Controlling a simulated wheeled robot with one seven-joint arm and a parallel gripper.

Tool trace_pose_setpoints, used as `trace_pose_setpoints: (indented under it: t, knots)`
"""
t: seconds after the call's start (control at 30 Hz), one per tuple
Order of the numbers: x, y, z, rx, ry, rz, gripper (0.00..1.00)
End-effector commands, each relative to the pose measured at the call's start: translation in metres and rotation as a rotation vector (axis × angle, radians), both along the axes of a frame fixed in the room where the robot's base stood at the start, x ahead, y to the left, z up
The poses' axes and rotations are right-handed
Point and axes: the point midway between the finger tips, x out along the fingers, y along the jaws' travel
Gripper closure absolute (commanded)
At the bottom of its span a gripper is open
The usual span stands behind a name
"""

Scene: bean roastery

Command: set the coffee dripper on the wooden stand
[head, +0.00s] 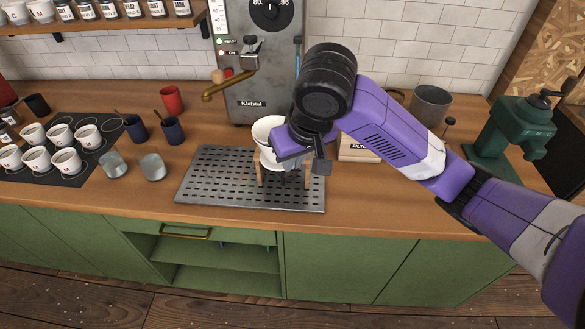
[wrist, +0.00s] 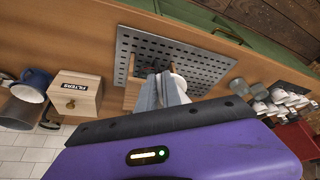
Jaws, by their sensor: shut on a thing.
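The white coffee dripper (head: 266,129) is in the head view at the middle of the counter, partly hidden behind my gripper (head: 290,158). My gripper is shut on it. The wooden stand shows below as a leg (head: 259,174) on the metal grate. The dripper is above the stand; whether it touches the stand I cannot tell. In the wrist view the gripper's grey fingers (wrist: 162,92) cover most of the dripper (wrist: 180,84). A piece of the stand (wrist: 131,94) shows beside them.
The perforated metal grate (head: 212,185) lies under the stand. The roaster or brewer machine (head: 255,75) stands behind. Two metal cups (head: 152,166), blue mugs (head: 173,130) and several white cups are left. A filters box (head: 357,150) and green grinder (head: 512,130) are right.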

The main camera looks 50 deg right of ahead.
Motion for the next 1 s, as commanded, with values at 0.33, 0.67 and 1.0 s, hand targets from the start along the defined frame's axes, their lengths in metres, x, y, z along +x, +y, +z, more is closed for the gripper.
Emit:
trace_pose_setpoints:
  t: [0.33,0.67,1.0]
  knots:
    - [0.024,-0.03,-0.014,-0.002,-0.002,0.0,1.0]
    - [0.045,-0.058,-0.016,-0.003,-0.001,0.0,1.0]
    - [0.067,-0.086,-0.016,-0.002,0.0,-0.001,1.0]
